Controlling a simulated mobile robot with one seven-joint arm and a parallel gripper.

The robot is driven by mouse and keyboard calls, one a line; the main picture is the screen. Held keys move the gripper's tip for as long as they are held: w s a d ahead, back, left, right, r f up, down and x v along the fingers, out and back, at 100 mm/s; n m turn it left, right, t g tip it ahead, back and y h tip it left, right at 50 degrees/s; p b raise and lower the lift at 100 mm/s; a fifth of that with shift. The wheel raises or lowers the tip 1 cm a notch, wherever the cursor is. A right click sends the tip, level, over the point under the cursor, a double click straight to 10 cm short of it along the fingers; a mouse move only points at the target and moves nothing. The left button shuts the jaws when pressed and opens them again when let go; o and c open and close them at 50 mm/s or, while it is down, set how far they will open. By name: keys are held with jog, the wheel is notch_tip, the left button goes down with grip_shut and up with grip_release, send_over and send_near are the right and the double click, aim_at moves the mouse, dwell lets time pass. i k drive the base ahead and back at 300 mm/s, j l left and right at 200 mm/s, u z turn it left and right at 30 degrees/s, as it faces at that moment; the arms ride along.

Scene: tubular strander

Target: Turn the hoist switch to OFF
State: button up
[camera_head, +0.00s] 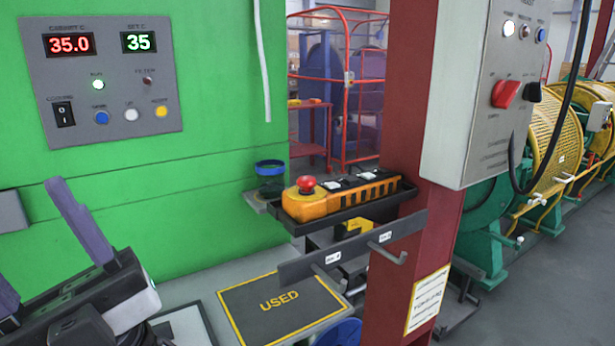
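A grey control box (462,110) is fixed to a dark red column at the upper right. Its face carries a red rotary switch (505,94) and a black rotary switch (532,92), side by side below small lamps. The labels are too small to read, so I cannot tell which is the hoist switch or its setting. A yellow pendant (307,204) with a red mushroom button lies in a black tray left of the column. My gripper (28,236) is at the lower left, its two fingers apart and empty, far from the box.
A green cabinet (220,100) with a display panel (105,120) fills the left. A dark rail with hooks (350,246) juts out before the column (392,285). A mat marked USED (275,302) lies below. Black cables hang by the box; yellow-guarded machinery (550,140) stands behind.

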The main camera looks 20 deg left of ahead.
aim_at(504, 94)
jog(key=l+z, duration=0.15)
jog(key=z, duration=0.2)
jog(key=i+l+z, duration=0.15)
jog(key=z, duration=0.25)
jog(key=i+l+z, duration=0.1)
jog(key=z, duration=0.25)
